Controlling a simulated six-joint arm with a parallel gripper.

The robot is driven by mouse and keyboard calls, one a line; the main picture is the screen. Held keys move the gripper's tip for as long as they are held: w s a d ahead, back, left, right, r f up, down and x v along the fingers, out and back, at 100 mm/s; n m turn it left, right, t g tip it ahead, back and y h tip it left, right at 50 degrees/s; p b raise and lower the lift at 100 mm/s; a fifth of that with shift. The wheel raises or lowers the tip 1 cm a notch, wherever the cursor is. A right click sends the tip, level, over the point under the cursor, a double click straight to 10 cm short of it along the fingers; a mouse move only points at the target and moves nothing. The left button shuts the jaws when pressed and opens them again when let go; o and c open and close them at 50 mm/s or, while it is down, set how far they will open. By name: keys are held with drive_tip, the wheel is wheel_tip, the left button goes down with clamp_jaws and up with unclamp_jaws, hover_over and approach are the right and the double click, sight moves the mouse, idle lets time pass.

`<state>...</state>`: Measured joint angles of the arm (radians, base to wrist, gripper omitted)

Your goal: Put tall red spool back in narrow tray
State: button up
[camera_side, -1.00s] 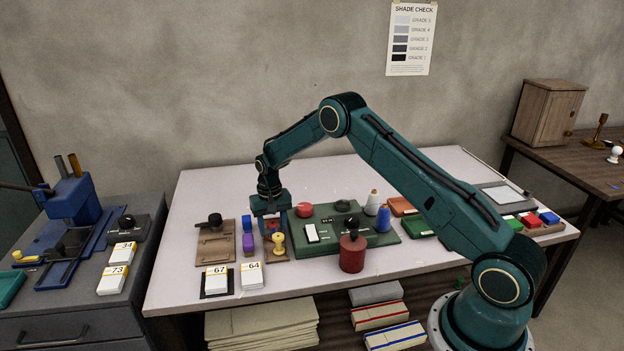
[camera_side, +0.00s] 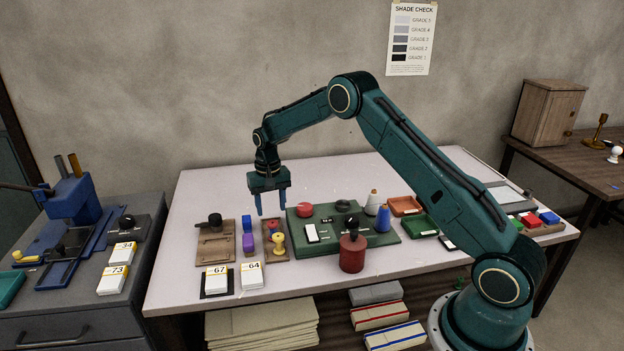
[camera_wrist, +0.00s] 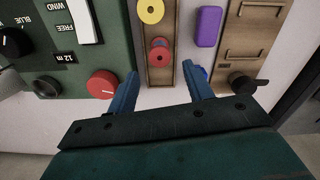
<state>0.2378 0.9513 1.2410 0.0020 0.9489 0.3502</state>
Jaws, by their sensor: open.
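The narrow tray (camera_side: 283,258) is brown and stands on the table left of the green board; it also shows in the wrist view (camera_wrist: 155,79). The red spool (camera_side: 272,228) stands in the tray behind a yellow spool (camera_side: 278,242). In the wrist view the red spool (camera_wrist: 159,50) lies within the tray's side walls, with the yellow spool (camera_wrist: 151,10) further along. My gripper (camera_side: 272,207) is open and empty above the red spool, clear of it. In the wrist view the fingers (camera_wrist: 160,72) are spread to either side of the tray.
Right of the tray is a green board (camera_side: 330,243) with a red knob (camera_side: 305,210). Blue and purple blocks (camera_side: 248,243) and a brown board with a black knob (camera_side: 212,240) stand to the left. White number cards (camera_side: 251,276) lie in front. The table behind is clear.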

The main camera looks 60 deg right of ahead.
drive_tip(key=shift+r, duration=2.5)
wheel_tip(320, 180, up, 12)
drive_tip(key=r+n+t, duration=0.1)
drive_tip(key=n, duration=0.1)
hover_over(272, 223)
drive_tip(key=s+a, duration=0.4)
drive_tip(key=s, duration=0.2)
drive_tip(key=s+a+r+n+t, duration=0.1)
drive_tip(key=s+a+r, duration=0.1)
drive_tip(key=s+r, duration=0.25)
drive_tip(key=s+a+r+t, duration=0.1)
drive_tip(key=s+a+r, duration=0.2)
drive_tip(key=s, duration=0.3)
drive_tip(key=s+a+n+t, duration=0.1)
drive_tip(key=s+a+n, duration=0.1)
drive_tip(key=s, duration=0.9)
drive_tip(key=s+a+n+t, duration=0.1)
drive_tip(key=s+a, duration=0.1)
drive_tip(key=s, duration=0.9)
drive_tip(key=shift+s+a+n+t, duration=0.3)
drive_tip(key=shift+n, duration=0.1)
